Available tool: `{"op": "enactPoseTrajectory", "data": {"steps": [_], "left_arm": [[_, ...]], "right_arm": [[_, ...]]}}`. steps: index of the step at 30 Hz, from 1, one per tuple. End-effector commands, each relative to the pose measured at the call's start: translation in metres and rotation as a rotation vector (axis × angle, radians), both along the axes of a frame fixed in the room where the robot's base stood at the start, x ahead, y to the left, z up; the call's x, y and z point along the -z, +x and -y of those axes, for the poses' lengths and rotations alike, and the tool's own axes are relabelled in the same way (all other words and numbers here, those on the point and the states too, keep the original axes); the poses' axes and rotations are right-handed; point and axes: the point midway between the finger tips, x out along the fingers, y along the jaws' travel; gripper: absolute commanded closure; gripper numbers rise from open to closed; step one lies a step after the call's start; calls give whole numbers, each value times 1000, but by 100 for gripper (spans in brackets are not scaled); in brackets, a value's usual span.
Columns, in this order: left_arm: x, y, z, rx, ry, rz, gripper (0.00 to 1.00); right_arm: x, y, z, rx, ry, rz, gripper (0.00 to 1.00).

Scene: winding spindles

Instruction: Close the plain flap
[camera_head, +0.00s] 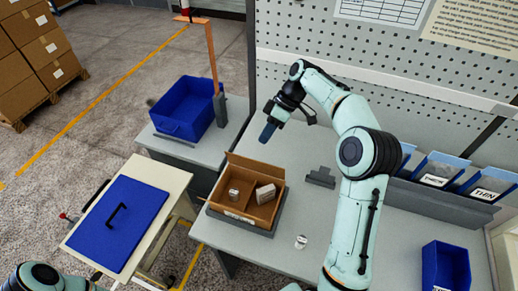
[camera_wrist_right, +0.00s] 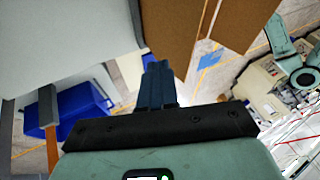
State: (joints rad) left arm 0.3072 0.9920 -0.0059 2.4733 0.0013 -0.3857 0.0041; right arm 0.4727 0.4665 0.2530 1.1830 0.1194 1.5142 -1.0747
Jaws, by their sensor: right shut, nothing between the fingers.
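An open cardboard box (camera_head: 268,214) sits in a dark tray on the grey bench, with small packages (camera_head: 265,193) inside. Its plain far flap (camera_head: 256,167) stands up and leans outward at the back edge. The near side carries a pale label strip (camera_head: 239,217). My right gripper (camera_head: 267,133) is shut and empty, pointing down above and behind the far flap, apart from it in the head view. In the right wrist view its dark blue fingers (camera_wrist_right: 157,85) are together, with brown cardboard panels (camera_wrist_right: 172,30) beyond them. My left gripper is out of view.
A blue bin (camera_head: 187,108) stands on a side table at the left, beside an orange post (camera_head: 211,55). A blue lid-like panel with a handle (camera_head: 118,222) lies on a cart. A small grey fixture (camera_head: 320,177) stands right of the box. Blue labelled bins (camera_head: 437,170) line the right.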

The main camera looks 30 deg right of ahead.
Motion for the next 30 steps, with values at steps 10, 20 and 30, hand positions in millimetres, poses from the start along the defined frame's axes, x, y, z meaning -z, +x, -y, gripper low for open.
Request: {"op": "enactPoseTrajectory", "data": {"steps": [10,20,30], "left_arm": [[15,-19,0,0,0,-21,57],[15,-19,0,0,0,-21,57],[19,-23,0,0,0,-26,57]], "right_arm": [[23,-23,-35,0,-1,-1,100],[23,-25,-39,1,-1,2,100],[23,-27,-35,0,-30,25,100]]}}
